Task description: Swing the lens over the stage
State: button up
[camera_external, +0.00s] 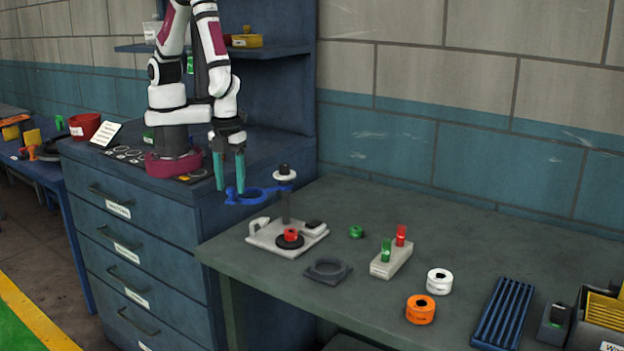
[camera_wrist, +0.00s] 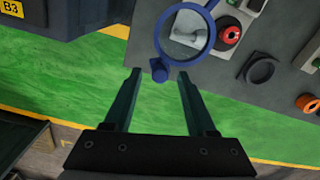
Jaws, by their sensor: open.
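The blue lens ring (camera_external: 252,196) is on an arm at the top of a dark post (camera_external: 286,207) and points left, out past the table edge. It also shows in the wrist view (camera_wrist: 211,34), with a small blue knob (camera_wrist: 159,70) at its near end. The stage (camera_external: 290,241) is a dark round disc on a pale base plate (camera_external: 262,236), with a red piece (camera_external: 291,234) on it. My gripper (camera_external: 230,189) is open, pointing down at the knob end of the lens. In the wrist view its fingertips (camera_wrist: 159,74) stand on either side of the knob, with gaps showing.
On the table are a dark ring (camera_external: 327,271), a green nut-like piece (camera_external: 356,232), a pale block with green and red pegs (camera_external: 391,260), white (camera_external: 439,281) and orange (camera_external: 420,309) rolls, and a blue slotted rack (camera_external: 503,314). The drawer cabinet (camera_external: 140,240) stands left of the table.

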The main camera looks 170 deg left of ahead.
jog(key=shift+f, duration=0.1)
grip_shut()
dwell(1.4)
